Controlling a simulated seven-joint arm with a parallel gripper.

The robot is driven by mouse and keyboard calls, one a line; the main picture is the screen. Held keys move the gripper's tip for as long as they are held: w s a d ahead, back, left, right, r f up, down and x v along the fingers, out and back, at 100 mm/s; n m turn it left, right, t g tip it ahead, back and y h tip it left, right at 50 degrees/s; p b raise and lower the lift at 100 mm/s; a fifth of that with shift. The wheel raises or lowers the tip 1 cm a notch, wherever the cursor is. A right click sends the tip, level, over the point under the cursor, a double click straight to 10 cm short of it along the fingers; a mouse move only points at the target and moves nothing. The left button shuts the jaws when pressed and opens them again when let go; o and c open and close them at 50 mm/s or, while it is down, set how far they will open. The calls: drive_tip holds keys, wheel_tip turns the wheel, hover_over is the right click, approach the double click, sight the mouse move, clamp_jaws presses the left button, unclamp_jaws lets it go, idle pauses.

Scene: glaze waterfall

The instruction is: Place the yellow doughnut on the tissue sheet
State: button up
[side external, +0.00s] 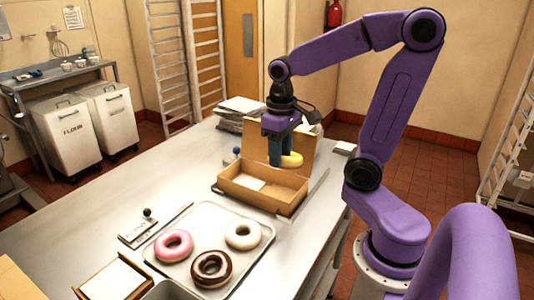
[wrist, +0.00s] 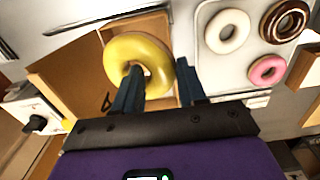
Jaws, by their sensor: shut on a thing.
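The yellow doughnut (side external: 291,160) is held in my gripper (side external: 281,160) above an open cardboard box (side external: 292,202). In the wrist view the yellow doughnut (wrist: 128,50) sits at the fingers, with one finger of my gripper (wrist: 155,88) through its hole and the other outside its ring. My gripper is shut on the ring. The pale tissue sheet (side external: 243,183) lies on the floor of the box, below and to the left of the doughnut in the side view. The doughnut is apart from the sheet. The doughnut hides much of the box inside in the wrist view.
The box's raised lid (side external: 292,142) stands behind my gripper. A metal tray (side external: 222,213) in front holds a pink doughnut (side external: 174,246), a white doughnut (side external: 243,234) and a chocolate doughnut (side external: 211,268). A stack of flat boxes (side external: 236,112) stands behind.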

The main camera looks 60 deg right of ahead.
drive_tip(key=shift+s+a+r, duration=0.1)
drive_tip(key=shift+s+r, duration=0.15)
drive_tip(key=shift+s, duration=0.25)
drive_tip(key=shift+s+a+r, duration=0.1)
drive_tip(key=shift+s+r, duration=0.1)
drive_tip(key=shift+s, duration=0.3)
drive_tip(key=shift+a, duration=0.15)
drive_tip(key=w+a+n+t+h, duration=0.25)
drive_tip(key=w+a+n, duration=0.2)
drive_tip(key=a, duration=0.55)
drive_tip(key=w+d+f, duration=0.4)
drive_tip(key=w+d, duration=0.6)
drive_tip(key=d, duration=0.4)
drive_tip(key=shift+d, duration=0.4)
drive_tip(key=shift+s+f+n+g+h, duration=0.1)
drive_tip(key=shift+f+n+g+h, duration=0.15)
drive_tip(key=shift+f, duration=0.2)
drive_tip(key=o, duration=1.1)
